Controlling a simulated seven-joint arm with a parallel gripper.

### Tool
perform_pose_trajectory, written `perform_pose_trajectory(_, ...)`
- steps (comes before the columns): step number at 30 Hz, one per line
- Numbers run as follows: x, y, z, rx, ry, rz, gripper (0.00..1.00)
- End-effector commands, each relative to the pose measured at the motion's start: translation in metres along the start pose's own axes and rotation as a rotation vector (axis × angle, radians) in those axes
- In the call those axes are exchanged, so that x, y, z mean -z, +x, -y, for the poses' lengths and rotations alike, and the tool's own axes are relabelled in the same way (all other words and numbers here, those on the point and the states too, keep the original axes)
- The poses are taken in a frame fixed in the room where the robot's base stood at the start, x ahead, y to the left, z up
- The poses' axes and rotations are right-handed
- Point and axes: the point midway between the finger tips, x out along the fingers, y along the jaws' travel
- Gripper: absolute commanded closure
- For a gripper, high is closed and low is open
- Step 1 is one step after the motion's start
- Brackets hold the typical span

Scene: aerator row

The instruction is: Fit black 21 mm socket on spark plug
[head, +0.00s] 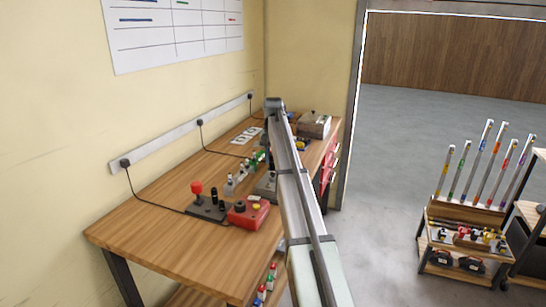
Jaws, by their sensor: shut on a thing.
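My arm reaches from the bottom of the head view up over the right side of the workbench (150,251). My gripper cannot be made out; the arm covers that part of the bench. I cannot pick out the black 21 mm socket or the spark plug for certain. Small black upright pieces (214,195) stand on a dark base with a red knob (197,188), too small to identify. A grey-white upright piece (229,184) and several green-topped pieces (250,161) stand farther back, partly hidden by the arm.
A red box (248,212) sits near the bench's front edge. A grey box (314,125) stands at the far end. A power strip (180,136) with cords runs along the wall. A wooden rack (465,212) with upright tubes stands at right. The bench's near left is clear.

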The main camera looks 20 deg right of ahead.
Motion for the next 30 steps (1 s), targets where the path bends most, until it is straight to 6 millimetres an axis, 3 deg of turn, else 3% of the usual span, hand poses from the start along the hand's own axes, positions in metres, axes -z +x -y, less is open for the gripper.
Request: perform_pose_trajectory(30, 0.0, 0.022, 0.0, 0.0, 0.0, -0.001, 0.98)
